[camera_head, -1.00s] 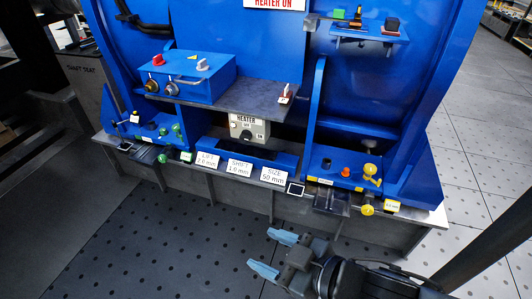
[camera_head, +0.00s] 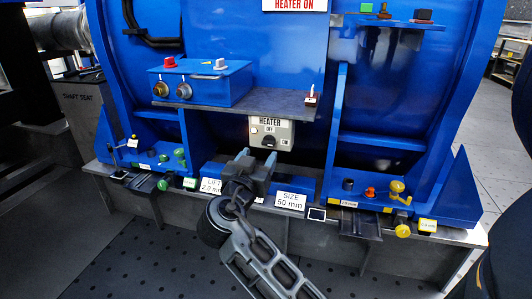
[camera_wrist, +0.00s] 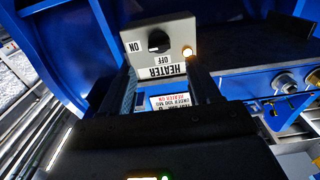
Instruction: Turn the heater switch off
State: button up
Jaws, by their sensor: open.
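The heater box (camera_head: 286,130) is a pale switch box under the dark shelf, labelled HEATER, with OFF above its round black knob (camera_head: 269,141) and ON to the right. The knob's pointer is too small to read surely. My gripper (camera_head: 257,158) is open and empty, just below and in front of the box. In the wrist view its fingers (camera_wrist: 164,88) stand apart on either side of the HEATER label, with the knob beyond their tips.
The dark shelf (camera_head: 290,101) overhangs the box, carrying a small toggle switch (camera_head: 311,97). A blue control box (camera_head: 205,82) is at upper left. A HEATER ON sign (camera_head: 294,4) hangs above. Blue side brackets (camera_head: 335,130) stand right, with yellow and orange knobs beyond.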

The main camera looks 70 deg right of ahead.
aim_at(267, 144)
jog(key=d, duration=0.7)
jog(key=shift+w+d, duration=0.15)
jog(key=shift+w, duration=0.1)
jog(key=shift+c, duration=0.4)
jog(key=c, duration=1)
jog(key=shift+o, duration=0.2)
